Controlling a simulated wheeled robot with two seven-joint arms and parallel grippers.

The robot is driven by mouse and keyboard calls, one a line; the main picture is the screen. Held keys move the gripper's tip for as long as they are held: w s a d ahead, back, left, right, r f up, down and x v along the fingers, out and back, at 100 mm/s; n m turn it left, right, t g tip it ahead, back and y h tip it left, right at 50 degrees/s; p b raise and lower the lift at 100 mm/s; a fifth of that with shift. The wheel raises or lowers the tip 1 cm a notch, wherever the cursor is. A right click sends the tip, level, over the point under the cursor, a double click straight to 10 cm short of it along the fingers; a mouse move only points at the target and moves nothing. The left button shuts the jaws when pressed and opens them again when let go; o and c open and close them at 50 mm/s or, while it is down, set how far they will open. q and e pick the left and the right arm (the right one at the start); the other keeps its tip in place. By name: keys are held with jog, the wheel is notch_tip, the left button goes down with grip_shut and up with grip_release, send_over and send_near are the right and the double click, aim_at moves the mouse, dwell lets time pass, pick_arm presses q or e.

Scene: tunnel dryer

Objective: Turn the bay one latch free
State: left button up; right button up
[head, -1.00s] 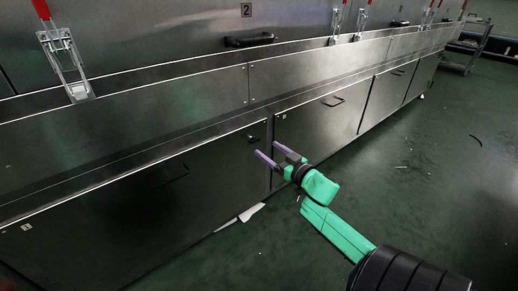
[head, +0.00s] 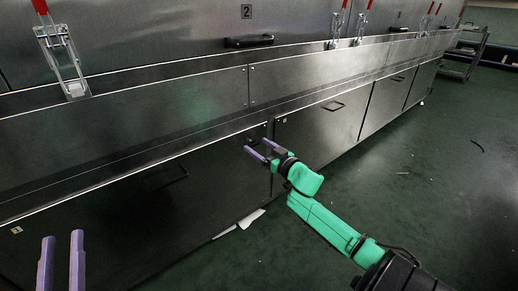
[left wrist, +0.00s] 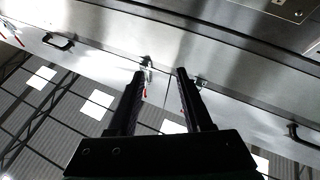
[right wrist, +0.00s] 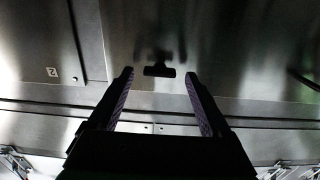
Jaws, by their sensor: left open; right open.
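The bay one latch is a small dark T-shaped handle (right wrist: 160,71) on a dark metal panel. In the right wrist view it shows beyond the fingertips and between them. In the head view my right gripper (head: 256,146) is open at the upper right corner of the bay one panel (head: 110,225); its fingers partly cover the latch area there. I cannot tell whether the fingers touch it. My left gripper (head: 62,236) is open and empty in front of the bay one panel, at lower left. Its fingers show in the left wrist view (left wrist: 160,73).
The bay two panel (head: 310,130) with its pull handle is to the right. Red-handled toggle clamps (head: 70,65) stand along the ledge above. A black handle (head: 250,41) is on the upper wall. Green floor at right is mostly clear, and a rack (head: 465,55) stands far off.

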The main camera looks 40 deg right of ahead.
jog(key=shift+w, duration=0.15)
pick_arm(q)
jog(key=shift+a+r+t, duration=0.1)
jog(key=shift+r+t, duration=0.2)
jog(key=shift+r, duration=0.55)
pick_arm(e)
grip_shut()
